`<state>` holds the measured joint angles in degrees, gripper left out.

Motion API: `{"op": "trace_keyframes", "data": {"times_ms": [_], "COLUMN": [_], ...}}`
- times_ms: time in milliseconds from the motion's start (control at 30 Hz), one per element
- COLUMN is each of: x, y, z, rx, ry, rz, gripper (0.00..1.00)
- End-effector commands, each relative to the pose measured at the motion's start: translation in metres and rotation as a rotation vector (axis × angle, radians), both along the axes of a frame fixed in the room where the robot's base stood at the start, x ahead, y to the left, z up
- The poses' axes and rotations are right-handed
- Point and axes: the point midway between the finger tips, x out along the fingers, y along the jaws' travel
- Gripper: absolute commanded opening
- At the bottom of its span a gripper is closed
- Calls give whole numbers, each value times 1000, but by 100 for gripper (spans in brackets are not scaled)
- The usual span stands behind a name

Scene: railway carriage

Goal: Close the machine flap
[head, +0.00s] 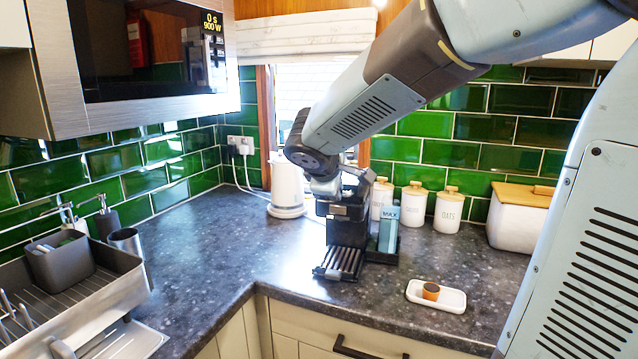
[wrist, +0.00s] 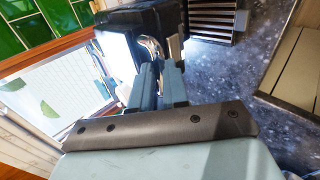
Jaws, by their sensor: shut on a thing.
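The black coffee machine (head: 347,228) stands on the dark counter near the corner, with a ribbed drip tray at its front. My gripper (head: 332,186) is at the machine's top, and my arm hides part of it in the head view. In the wrist view my gripper (wrist: 160,72) has its two blue-grey fingers close together against the machine's upper part (wrist: 125,25). They are shut on the machine flap, a shiny metal piece (wrist: 150,46) at the fingertips. The flap's exact angle is hard to tell.
A white kettle (head: 287,187) stands left of the machine, white canisters (head: 448,208) behind at right. A blue carton (head: 388,229) is beside the machine. A white tray (head: 450,298) holds a small capsule (head: 431,291).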

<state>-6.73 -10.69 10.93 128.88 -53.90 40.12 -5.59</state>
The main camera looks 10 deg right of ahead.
Motion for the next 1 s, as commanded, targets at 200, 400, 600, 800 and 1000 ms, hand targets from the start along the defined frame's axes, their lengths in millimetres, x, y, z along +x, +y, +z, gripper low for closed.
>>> {"op": "trace_keyframes", "data": {"times_ms": [200,400,600,800,1000], "x": [-1,0,-1,-12,-36], "y": [1,1,2,9,24], "z": [-1,0,1,14,40], "rx": [2,1,1,1,2], "ry": [1,2,0,-3,-3], "rz": [-2,-1,-1,0,2], "gripper": [27,40,40,40,40]}}
